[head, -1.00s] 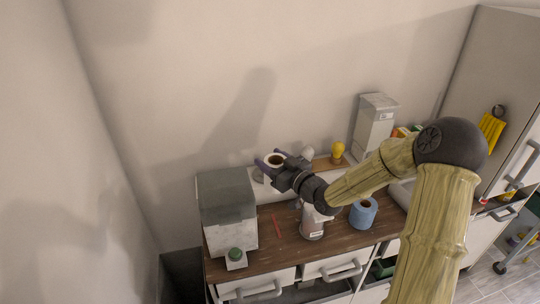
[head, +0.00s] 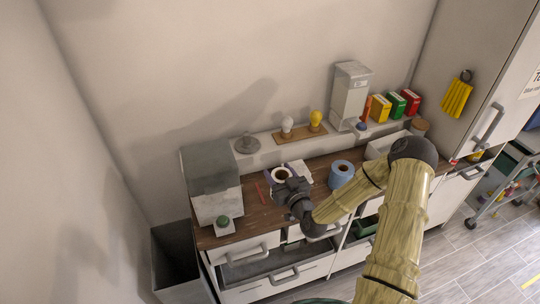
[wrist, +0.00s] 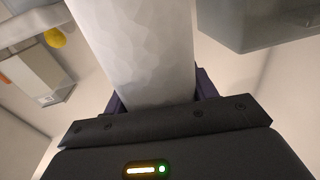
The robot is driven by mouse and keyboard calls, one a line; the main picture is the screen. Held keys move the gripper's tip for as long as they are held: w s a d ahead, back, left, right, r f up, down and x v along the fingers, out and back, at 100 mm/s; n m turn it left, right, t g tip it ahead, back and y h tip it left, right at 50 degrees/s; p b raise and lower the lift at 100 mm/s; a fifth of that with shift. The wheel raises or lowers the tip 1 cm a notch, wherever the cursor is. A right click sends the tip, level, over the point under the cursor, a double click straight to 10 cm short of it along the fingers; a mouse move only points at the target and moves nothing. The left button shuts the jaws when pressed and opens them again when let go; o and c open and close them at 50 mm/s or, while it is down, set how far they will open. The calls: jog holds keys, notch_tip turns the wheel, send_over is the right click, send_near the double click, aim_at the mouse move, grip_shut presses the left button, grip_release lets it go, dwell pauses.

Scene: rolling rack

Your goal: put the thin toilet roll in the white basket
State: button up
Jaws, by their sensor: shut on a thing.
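The thin toilet roll (head: 281,174) is white with a dark core hole. My gripper (head: 283,179) is shut on it, with dark purple fingers on either side, above the wooden counter. In the wrist view the white roll (wrist: 140,50) fills the middle between the fingers (wrist: 160,97). A white open-topped container (head: 379,149), perhaps the white basket, stands at the counter's right, partly hidden behind my arm. I cannot tell its identity for certain. A thicker blue roll (head: 341,174) stands upright on the counter, right of my gripper.
A grey box (head: 212,182) stands at the counter's left end. A drawer (head: 275,270) below the counter is open.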

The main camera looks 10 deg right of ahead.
jog(key=s+d+f+m+h+p, duration=0.1)
jog(key=s+d+f+m+h, duration=0.2)
jog(key=f, duration=0.6)
jog(key=s+h, duration=0.2)
jog(key=s, duration=0.1)
jog(key=shift+s+d+t+h, duration=0.2)
jog(key=shift+t+h, duration=0.1)
